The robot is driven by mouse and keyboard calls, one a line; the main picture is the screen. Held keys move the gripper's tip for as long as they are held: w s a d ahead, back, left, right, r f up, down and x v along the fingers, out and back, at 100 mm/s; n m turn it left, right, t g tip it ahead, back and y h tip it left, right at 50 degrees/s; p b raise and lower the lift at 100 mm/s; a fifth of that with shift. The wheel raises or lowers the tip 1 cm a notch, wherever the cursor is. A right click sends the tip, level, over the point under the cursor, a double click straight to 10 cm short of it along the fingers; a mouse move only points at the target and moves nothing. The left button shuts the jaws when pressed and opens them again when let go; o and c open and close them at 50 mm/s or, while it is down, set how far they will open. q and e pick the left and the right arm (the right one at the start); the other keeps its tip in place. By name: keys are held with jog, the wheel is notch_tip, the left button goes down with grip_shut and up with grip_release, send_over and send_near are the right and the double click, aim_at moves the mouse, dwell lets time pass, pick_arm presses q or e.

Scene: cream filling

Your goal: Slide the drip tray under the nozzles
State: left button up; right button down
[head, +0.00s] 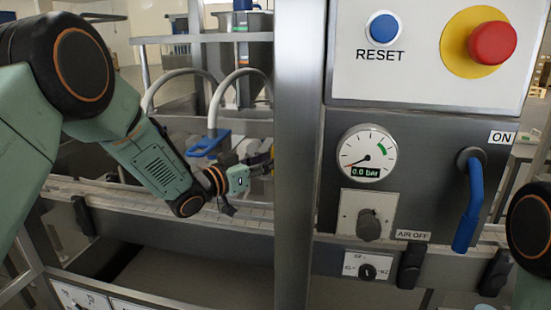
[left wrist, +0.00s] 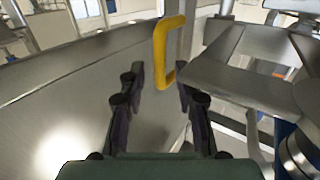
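My left gripper (head: 248,182) reaches in over the machine's metal rail, left of the steel post, its fingers partly dark against the machine. In the left wrist view my left gripper (left wrist: 160,88) has its two dark fingers spread apart, with nothing held between them. A yellow handle (left wrist: 160,50) stands beyond the fingertips, between them in the picture; the gap to it is hard to judge. I cannot tell whether this handle belongs to the drip tray. I cannot pick out the drip tray or the nozzles for certain in either view. My right gripper is out of view.
A steel post (head: 300,150) stands just right of my left gripper. The control panel (head: 420,210) has a gauge reading 0.0 bar, a red button (head: 492,43) and a blue lever (head: 468,215). A blue handle (head: 208,143) and pale hoses (head: 222,95) are behind my left wrist.

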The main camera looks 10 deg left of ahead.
pick_arm(q)
jog(key=shift+x, duration=1.15)
jog(key=shift+c, duration=0.3)
grip_shut()
